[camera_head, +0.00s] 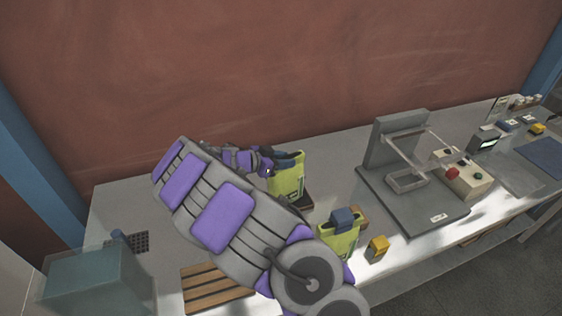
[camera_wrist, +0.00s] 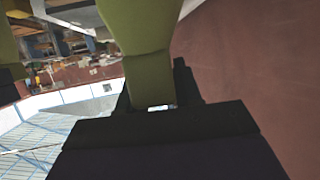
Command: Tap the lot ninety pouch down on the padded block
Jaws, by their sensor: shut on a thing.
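My gripper (camera_head: 268,166) is shut on a yellow-green pouch (camera_head: 288,182), near its dark blue top. In the wrist view the green pouch (camera_wrist: 148,70) narrows between my dark fingers. Its lower end is at a dark flat block (camera_head: 303,202), which may be the padded block; I cannot tell whether they touch. A second yellow-green pouch (camera_head: 338,243) with a blue top (camera_head: 343,218) stands nearer on the bench. No lot number is readable on either pouch. My purple and grey arm hides part of the bench and the held pouch's left side.
A small yellow block (camera_head: 378,247) sits right of the nearer pouch. A grey machine (camera_head: 410,200) with a clear guard stands to the right, beside a button box (camera_head: 462,180). A slatted wooden rack (camera_head: 212,292) and a translucent bin (camera_head: 98,285) are at left. The bench's back left is clear.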

